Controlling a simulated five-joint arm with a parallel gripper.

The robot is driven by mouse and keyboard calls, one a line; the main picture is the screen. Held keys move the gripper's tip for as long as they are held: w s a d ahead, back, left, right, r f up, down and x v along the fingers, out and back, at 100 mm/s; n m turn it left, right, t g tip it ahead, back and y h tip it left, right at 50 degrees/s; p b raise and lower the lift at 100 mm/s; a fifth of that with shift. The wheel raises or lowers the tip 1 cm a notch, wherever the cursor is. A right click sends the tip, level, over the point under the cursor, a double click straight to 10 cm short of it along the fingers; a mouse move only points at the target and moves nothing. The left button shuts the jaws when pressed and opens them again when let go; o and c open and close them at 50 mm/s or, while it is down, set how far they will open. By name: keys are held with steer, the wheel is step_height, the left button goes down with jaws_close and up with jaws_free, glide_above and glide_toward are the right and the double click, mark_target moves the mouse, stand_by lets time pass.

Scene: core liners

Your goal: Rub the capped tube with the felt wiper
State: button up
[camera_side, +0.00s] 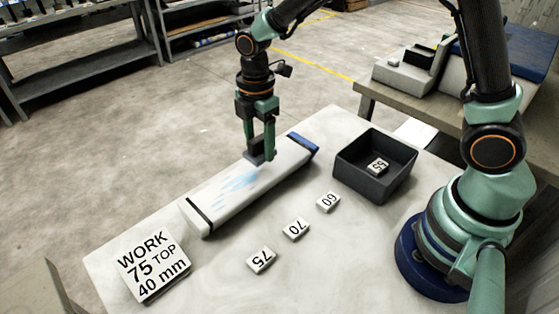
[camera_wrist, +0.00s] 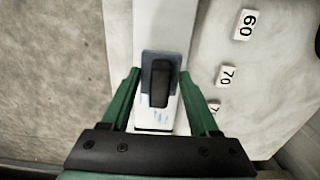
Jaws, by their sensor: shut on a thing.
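The capped tube (camera_side: 219,203) is a long white bar lying on the pale table, with a blue cap (camera_side: 304,143) at its far right end and a dark band near its near left end. Pale blue smears (camera_side: 238,180) mark its upper face. My gripper (camera_side: 261,148) is over the tube toward the capped end, shut on the felt wiper (camera_side: 254,157), a small dark block with a blue-grey base. The wiper's base appears to touch the tube's top. In the wrist view, the wiper (camera_wrist: 160,82) lies between the green fingers above the white tube (camera_wrist: 160,22).
Number blocks 60 (camera_side: 328,202), 70 (camera_side: 296,229) and 75 (camera_side: 261,259) stand right of the tube. A dark open bin (camera_side: 347,176) holds a 55 block (camera_side: 377,166). A WORK 75 sign (camera_side: 152,265) lies at the near left. The table between is clear.

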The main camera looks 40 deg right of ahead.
mark_target(260, 157)
step_height(260, 157, down, 4)
steer(key=shift+r, duration=0.25)
steer(key=shift+a+f, duration=0.2)
steer(key=shift+a, duration=6.9)
steer(key=shift+d, duration=7.05)
steer(key=shift+r, duration=4)
